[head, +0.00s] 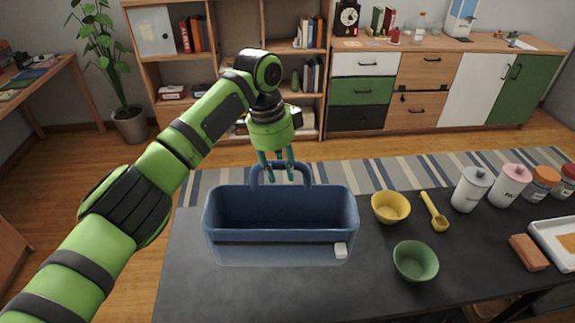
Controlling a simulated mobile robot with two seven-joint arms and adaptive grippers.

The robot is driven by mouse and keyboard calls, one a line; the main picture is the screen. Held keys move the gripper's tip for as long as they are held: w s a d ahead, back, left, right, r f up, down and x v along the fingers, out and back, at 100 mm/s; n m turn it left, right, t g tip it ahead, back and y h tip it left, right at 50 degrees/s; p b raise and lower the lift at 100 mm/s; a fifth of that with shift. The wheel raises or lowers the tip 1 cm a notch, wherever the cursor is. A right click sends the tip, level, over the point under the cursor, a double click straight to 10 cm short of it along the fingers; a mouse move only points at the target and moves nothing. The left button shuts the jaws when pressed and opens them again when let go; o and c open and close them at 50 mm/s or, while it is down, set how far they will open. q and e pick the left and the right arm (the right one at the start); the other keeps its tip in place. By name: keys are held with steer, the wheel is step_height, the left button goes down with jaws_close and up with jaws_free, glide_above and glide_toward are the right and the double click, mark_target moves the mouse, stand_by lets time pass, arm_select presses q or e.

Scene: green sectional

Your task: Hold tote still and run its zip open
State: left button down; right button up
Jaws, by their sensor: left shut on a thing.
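The blue tote (281,250) stands upright on the dark table, with its top open to view and an arched handle (310,172) at its far side. A small white zip pull (340,250) sits at the right end of the tote's front. My left gripper (275,178) reaches down from above and is shut on the tote's handle, near its left part. My right gripper is not in view.
A yellow bowl (390,208), a yellow scoop (435,213) and a green bowl (415,262) stand right of the tote. Canisters (470,190), a brown block (528,252) and a white tray (557,240) are farther right. The dark table (330,295) is clear in front.

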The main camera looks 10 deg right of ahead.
mark_target(266, 198)
arm_select(q)
steer(key=shift+w+a+p, duration=0.5)
steer(key=shift+a, duration=0.35)
steer(key=shift+w+a+p, duration=0.45)
steer(key=shift+a, duration=0.35)
steer(key=shift+f, duration=0.2)
steer(key=shift+f+b, duration=1.75)
steer(key=shift+f, duration=3.8)
